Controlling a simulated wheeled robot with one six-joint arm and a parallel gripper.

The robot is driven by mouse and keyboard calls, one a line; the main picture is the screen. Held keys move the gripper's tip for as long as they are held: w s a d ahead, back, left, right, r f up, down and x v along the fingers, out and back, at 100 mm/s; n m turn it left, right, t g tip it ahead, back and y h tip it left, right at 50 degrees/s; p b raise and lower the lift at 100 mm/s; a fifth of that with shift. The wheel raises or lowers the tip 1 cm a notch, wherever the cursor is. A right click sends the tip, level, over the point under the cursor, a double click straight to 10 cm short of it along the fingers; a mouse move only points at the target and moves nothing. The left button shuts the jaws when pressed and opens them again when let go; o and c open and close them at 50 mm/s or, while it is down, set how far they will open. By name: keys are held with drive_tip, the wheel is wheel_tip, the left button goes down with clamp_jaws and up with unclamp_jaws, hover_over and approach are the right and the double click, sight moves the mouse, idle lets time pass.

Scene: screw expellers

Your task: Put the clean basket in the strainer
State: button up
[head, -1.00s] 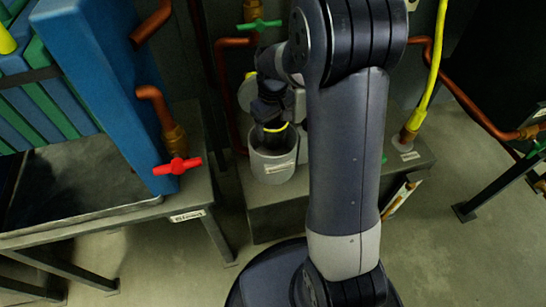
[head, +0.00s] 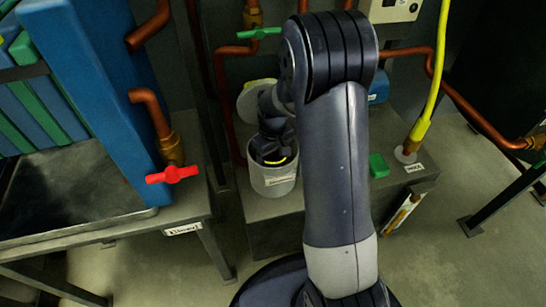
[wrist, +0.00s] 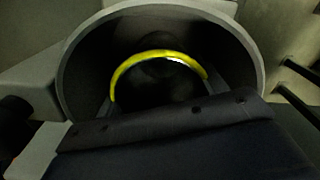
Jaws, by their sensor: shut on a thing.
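The strainer (head: 273,183) is a grey, open-topped cylinder with a label on its front, standing on a low plinth in the head view. It also fills the wrist view as a wide dark mouth with a pale rim (wrist: 258,78). The rest of the basket is hidden in the dark. My gripper (head: 272,156) reaches down into the strainer mouth, shut on the basket. Its fingertips are mostly hidden.
A round grey lid (head: 254,97) stands open behind the strainer. A red-handled valve (head: 173,174) and a blue filter press (head: 105,100) are on the left. A green-handled valve (head: 258,33) is behind. A green block (head: 378,165) sits on the plinth (head: 300,222) at right.

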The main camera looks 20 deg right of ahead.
drive_tip(key=o, duration=1.1)
wheel_tip(320, 180, up, 12)
drive_tip(key=p, duration=0.4)
drive_tip(key=shift+r, duration=0.1)
